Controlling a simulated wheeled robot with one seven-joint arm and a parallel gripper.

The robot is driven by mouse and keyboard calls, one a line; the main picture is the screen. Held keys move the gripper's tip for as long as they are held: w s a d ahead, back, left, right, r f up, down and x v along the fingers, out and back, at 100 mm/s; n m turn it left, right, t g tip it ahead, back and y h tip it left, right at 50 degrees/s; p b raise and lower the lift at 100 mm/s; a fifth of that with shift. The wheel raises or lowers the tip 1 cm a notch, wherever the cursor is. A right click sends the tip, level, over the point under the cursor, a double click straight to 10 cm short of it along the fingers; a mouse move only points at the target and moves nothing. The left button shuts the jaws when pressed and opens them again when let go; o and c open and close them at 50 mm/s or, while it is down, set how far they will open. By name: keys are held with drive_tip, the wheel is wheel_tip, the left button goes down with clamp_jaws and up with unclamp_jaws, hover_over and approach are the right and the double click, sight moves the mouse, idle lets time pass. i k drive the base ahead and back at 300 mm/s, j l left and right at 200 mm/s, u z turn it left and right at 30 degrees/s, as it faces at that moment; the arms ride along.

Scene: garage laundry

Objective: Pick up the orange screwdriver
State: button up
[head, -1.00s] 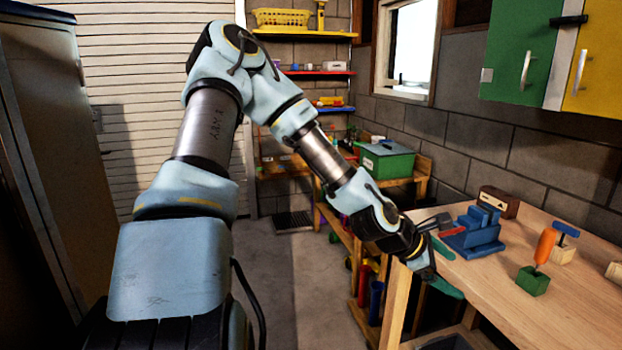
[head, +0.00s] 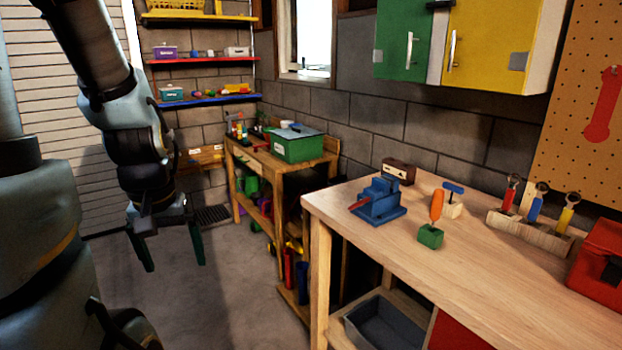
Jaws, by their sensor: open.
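The orange screwdriver (head: 437,205) stands upright, handle up, in a small green block (head: 430,237) on the wooden workbench (head: 500,268). My gripper (head: 172,266) hangs at the left of the head view, pointing down over the floor. Its two green fingers are spread apart with nothing between them. It is well to the left of the screwdriver and off the bench.
A blue vise (head: 378,203) sits left of the screwdriver. A blue-handled tool (head: 453,192) in a wooden block stands just behind it. A wooden rack (head: 528,232) with several tools and a red toolbox (head: 599,262) are to the right. The front bench top is clear.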

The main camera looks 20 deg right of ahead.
sight(437, 201)
drive_tip(key=k+l, duration=0.1)
drive_tip(key=l, duration=0.7)
drive_tip(key=k+l+u, duration=0.1)
drive_tip(key=l, duration=0.25)
drive_tip(key=k+l, duration=0.1)
drive_tip(key=l, duration=0.3)
